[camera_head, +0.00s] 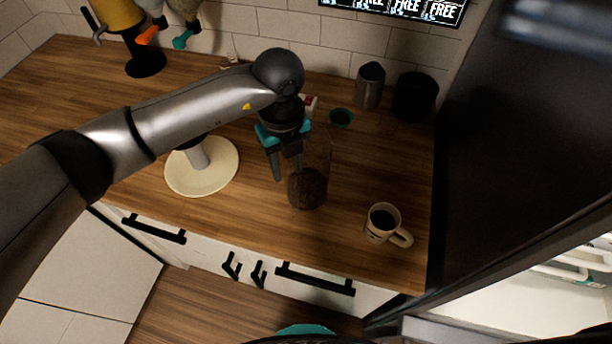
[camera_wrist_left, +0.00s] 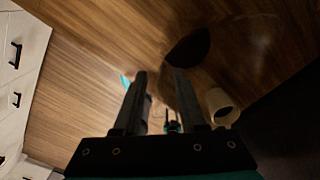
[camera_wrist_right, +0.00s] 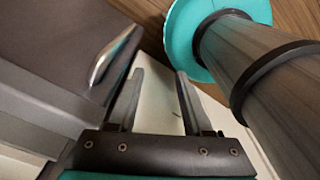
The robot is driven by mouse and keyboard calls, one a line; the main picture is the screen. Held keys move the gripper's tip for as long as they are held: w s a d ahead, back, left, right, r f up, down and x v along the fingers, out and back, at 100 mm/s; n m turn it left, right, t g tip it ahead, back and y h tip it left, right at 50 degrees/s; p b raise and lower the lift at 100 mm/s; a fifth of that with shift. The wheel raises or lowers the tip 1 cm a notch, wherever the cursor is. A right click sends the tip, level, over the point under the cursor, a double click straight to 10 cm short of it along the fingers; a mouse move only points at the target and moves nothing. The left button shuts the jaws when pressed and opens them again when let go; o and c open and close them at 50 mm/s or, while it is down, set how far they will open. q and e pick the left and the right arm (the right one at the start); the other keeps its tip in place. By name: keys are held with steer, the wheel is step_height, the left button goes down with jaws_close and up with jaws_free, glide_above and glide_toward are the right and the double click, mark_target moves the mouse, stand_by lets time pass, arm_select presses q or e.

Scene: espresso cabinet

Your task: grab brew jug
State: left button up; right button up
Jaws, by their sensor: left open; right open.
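The brew jug (camera_head: 307,188) appears to be the clear glass vessel with dark contents standing on the wooden counter in the head view. Its upper glass is faint. In the left wrist view its dark part (camera_wrist_left: 188,47) shows beyond the fingertips. My left gripper (camera_head: 286,172) is open and points down just left of the jug. Whether a finger touches the glass I cannot tell. In the left wrist view the left gripper's fingers (camera_wrist_left: 160,74) stand apart. My right gripper (camera_wrist_right: 160,73) is open and empty, away from the counter, and is not visible in the head view.
A mug (camera_head: 381,224) of dark liquid stands right of the jug near the counter's front edge. A cream round base (camera_head: 202,180) is at left. A dark tall panel bounds the right.

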mark_target(288, 180)
arm_select(q)
steer(key=shift+w+f+p, duration=0.15)
steer(key=shift+f+p, duration=0.05)
steer(key=shift+f, duration=1.25)
steer(key=shift+w+f+p, duration=0.15)
steer(key=shift+f+p, duration=0.05)
steer(key=shift+f, duration=1.25)
jaws_close()
steer(key=shift+w+d+r, duration=0.1)
steer(key=shift+r, duration=0.05)
